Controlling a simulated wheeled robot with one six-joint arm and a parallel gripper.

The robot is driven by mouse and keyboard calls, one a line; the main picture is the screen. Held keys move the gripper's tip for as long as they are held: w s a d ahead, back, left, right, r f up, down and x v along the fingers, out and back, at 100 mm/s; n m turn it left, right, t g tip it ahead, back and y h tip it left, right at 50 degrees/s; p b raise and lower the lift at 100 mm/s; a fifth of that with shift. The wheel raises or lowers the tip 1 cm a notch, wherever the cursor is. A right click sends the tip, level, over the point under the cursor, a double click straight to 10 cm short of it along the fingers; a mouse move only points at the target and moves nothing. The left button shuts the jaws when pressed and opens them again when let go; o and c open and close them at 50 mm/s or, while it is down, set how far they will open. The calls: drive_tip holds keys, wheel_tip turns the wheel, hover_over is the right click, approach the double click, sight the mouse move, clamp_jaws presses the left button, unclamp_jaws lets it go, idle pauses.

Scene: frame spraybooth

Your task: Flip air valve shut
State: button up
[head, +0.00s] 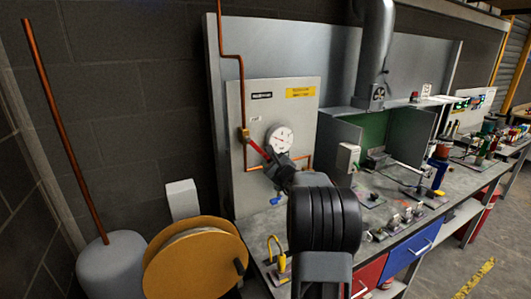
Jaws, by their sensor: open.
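The air valve has a brass body (245,135) on a copper pipe and a red lever (257,148) that slants down to the right. It is mounted on a pale grey panel (305,118). My gripper (270,162) is in front of the panel, just below the round white pressure gauge (281,138). Its dark fingers are open and close to the lower end of the red lever. I cannot tell whether they touch it. My own arm hides part of the gripper from behind.
A grey workbench (385,212) with small tools and fixtures runs to the right. A yellow hooked item (276,255) stands at its near left corner. An orange reel (190,262) and a pale grey tank (110,268) stand at left.

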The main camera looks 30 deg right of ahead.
sight(266, 156)
drive_tip(key=shift+w+d+p, duration=0.2)
drive_tip(key=shift+w+p, duration=0.2)
drive_tip(key=shift+w, duration=0.85)
drive_tip(key=shift+w+d+p, duration=0.2)
drive_tip(key=shift+w+p, duration=0.15)
drive_tip(key=shift+w, duration=0.85)
drive_tip(key=shift+c, duration=0.4)
clamp_jaws()
